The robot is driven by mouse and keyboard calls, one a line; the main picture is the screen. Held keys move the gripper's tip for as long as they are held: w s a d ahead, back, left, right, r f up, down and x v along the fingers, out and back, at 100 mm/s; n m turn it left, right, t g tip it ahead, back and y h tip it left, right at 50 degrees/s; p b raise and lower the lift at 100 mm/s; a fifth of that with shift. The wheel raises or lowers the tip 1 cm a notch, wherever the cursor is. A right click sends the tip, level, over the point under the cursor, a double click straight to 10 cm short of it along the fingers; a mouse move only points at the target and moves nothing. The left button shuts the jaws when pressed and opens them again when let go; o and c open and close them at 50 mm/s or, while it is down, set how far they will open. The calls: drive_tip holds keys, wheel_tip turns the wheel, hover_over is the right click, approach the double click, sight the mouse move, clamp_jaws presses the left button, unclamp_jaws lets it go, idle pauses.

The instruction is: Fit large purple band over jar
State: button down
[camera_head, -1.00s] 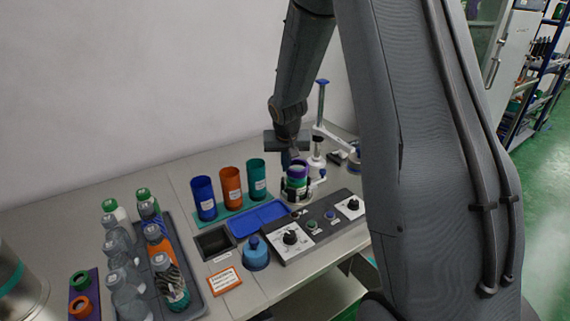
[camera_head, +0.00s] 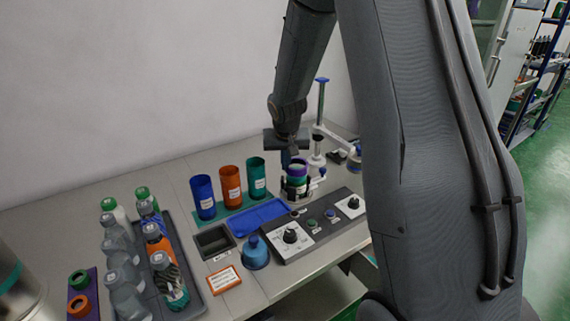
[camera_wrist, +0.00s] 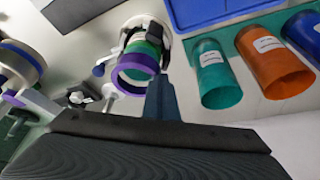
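A green jar (camera_wrist: 152,47) stands in the white round holder of the applicator. A purple band (camera_wrist: 137,82) shows at the jar's mouth, and more purple shows along the jar's left side in the wrist view. In the head view the jar top with purple (camera_head: 297,168) is just below and right of my gripper (camera_head: 287,158). In the wrist view my gripper's blue-grey fingertip (camera_wrist: 161,98) is close beside the band's right edge. I cannot tell whether it touches the band. Only one finger outline shows, so the grip is unclear.
Blue (camera_head: 203,197), orange (camera_head: 230,187) and teal (camera_head: 256,178) cups stand left of the jar. A post with a blue top (camera_head: 322,81) rises behind it. A knob panel (camera_head: 318,222) and a blue flask (camera_head: 255,254) are in front. A bottle tray (camera_head: 205,297) is at left.

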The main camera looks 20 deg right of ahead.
drive_tip(key=shift+f, duration=0.1)
idle(0.5)
drive_tip(key=shift+f+b, duration=0.6)
drive_tip(key=shift+b, duration=0.1)
drive_tip(key=c, duration=1.5)
unclamp_jaws()
drive_tip(key=shift+r, duration=0.1)
drive_tip(key=shift+c, duration=0.2)
drive_tip(key=shift+r, duration=0.1)
wheel_tip(320, 180, up, 11)
drive_tip(key=p, duration=0.8)
drive_tip(key=shift+s, duration=0.1)
drive_tip(key=s+a+f+n+g+b, duration=0.1)
drive_tip(key=s+a, duration=0.2)
drive_tip(key=s, duration=0.6)
drive_tip(key=s+a+f+n+g+y+b, duration=0.1)
drive_tip(key=s+a+f+b, duration=0.1)
drive_tip(key=s, duration=0.7)
drive_tip(key=s+a+f+n+g+b, duration=0.1)
drive_tip(key=s+a, duration=0.3)
drive_tip(key=s, duration=0.5)
drive_tip(key=shift+s+a+f+n+y+b, duration=0.2)
drive_tip(key=shift+s+a+n+y+b, duration=0.1)
drive_tip(key=shift+a+n+b, duration=0.1)
